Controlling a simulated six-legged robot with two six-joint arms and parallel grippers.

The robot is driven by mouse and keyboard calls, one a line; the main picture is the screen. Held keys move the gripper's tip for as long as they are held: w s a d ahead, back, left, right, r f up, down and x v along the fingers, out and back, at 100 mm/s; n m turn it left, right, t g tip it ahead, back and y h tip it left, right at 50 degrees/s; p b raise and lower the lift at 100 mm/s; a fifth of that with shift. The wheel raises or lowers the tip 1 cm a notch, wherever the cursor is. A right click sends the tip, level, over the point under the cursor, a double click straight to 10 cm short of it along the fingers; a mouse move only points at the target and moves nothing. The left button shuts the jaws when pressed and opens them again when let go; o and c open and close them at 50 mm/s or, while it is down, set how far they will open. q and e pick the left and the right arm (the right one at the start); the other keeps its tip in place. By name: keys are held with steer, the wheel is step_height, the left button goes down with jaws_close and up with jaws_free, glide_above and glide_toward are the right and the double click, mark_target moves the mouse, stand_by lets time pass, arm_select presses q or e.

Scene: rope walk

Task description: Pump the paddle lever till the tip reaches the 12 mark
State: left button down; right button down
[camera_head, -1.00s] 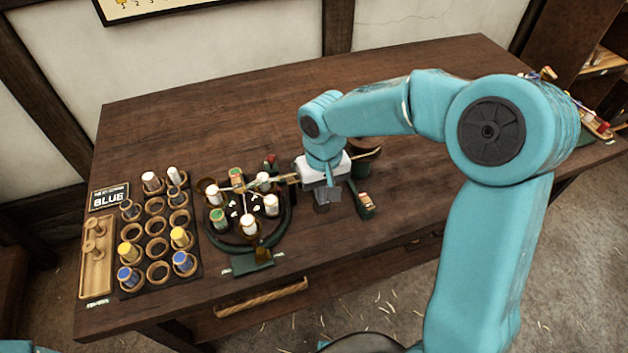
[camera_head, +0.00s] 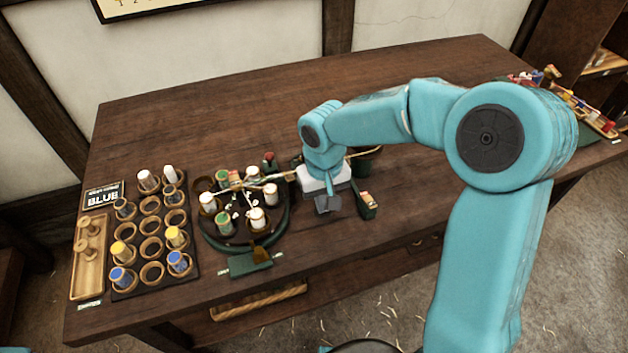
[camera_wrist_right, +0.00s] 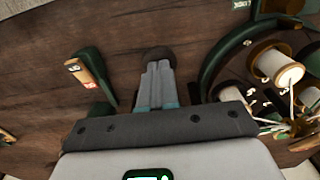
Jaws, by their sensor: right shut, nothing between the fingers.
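My right gripper (camera_head: 328,205) is shut and empty, pointing down close above the table, right of a round braiding carousel (camera_head: 235,243). In the right wrist view its closed grey fingers (camera_wrist_right: 157,88) end at a small dark brown rounded piece (camera_wrist_right: 158,56); I cannot tell whether they touch it or whether it is the paddle lever. A green stand with a wooden, labelled face (camera_head: 365,202) is just right of the gripper; it also shows in the wrist view (camera_wrist_right: 92,78). I cannot read a 12 mark or pick out the tip. My left gripper is not in view.
White and green spools (camera_head: 257,218) stand on the carousel, with cord running right. A green block (camera_head: 249,263) is in front of it. A spool rack (camera_head: 125,288), wooden tray (camera_head: 88,262) and BLUE sign (camera_head: 103,195) stand left. The back of the table (camera_head: 270,108) is clear.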

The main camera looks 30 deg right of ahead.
steer(key=shift+f+b, duration=0.7)
steer(key=shift+f, duration=0.6)
steer(key=shift+r, duration=0.1)
step_height(320, 180, up, 6)
steer(key=p, duration=0.4)
steer(key=shift+w+r, duration=0.1)
steer(key=shift+w, duration=0.05)
stand_by(0.5)
stand_by(0.8)
